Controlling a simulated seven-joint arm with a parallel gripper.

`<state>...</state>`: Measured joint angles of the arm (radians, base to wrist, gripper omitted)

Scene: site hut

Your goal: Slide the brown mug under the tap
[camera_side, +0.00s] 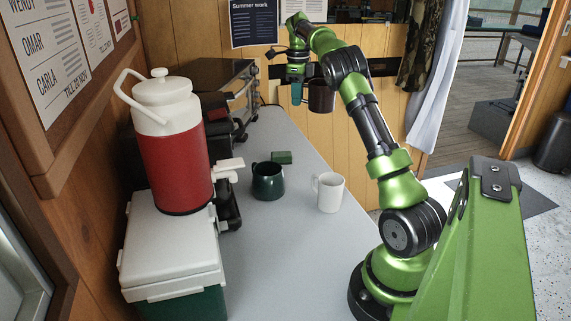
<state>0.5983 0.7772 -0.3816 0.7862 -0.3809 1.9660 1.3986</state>
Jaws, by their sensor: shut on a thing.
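The dark brown mug (321,98) is up in the air at the upper middle, in front of the wood panelling. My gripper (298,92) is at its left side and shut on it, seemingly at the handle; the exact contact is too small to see. The mug looks upright. The tap (230,164) is white and sticks out to the right from the low part of the red and white drinks jug (180,150). The jug stands on a white-lidded cool box (170,250). The mug is well apart from the tap, higher and to its right.
A dark green mug (267,182) stands on the grey counter (275,265) just right of the tap. A white mug (328,192) stands farther right, near the counter edge. A toaster oven (222,82) is at the back. The front counter is clear.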

